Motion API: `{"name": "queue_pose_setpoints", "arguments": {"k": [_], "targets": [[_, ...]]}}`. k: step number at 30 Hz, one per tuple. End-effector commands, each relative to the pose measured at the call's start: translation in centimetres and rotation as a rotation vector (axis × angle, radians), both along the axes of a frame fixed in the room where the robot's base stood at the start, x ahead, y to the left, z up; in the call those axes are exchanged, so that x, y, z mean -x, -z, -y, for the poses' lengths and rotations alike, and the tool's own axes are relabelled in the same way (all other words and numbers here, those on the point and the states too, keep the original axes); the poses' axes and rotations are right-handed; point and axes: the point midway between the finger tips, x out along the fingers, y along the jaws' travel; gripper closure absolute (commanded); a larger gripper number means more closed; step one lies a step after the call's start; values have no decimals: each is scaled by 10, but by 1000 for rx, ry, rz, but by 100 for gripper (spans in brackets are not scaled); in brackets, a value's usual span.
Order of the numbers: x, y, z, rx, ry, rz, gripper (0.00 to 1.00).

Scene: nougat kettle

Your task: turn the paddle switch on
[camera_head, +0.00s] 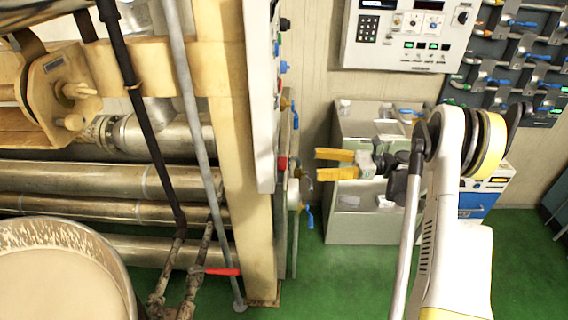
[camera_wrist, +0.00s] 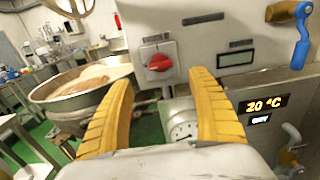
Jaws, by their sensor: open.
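A red rotary knob (camera_wrist: 159,62) sits on a small grey plate on the pale panel in the wrist view; I take it to be the paddle switch. In the head view it shows edge-on as a red knob (camera_head: 282,163) on the side of the upright cabinet. My gripper (camera_head: 324,164) is open and empty, its two yellow fingers pointing left towards the knob with a gap between. In the wrist view the fingers (camera_wrist: 161,78) stand on either side below the knob. The knob's exact setting is hard to tell.
A large kettle (camera_wrist: 42,98) stands left of the panel. A pale sink unit (camera_head: 345,228) stands behind my gripper. Green floor is clear below.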

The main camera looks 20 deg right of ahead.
Motion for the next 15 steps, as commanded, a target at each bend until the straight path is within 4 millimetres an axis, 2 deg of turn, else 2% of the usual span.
{"name": "queue_pose_setpoints", "arguments": {"k": [15], "targets": [[-27, 1, -86, -1, -4, 0, 32]]}}
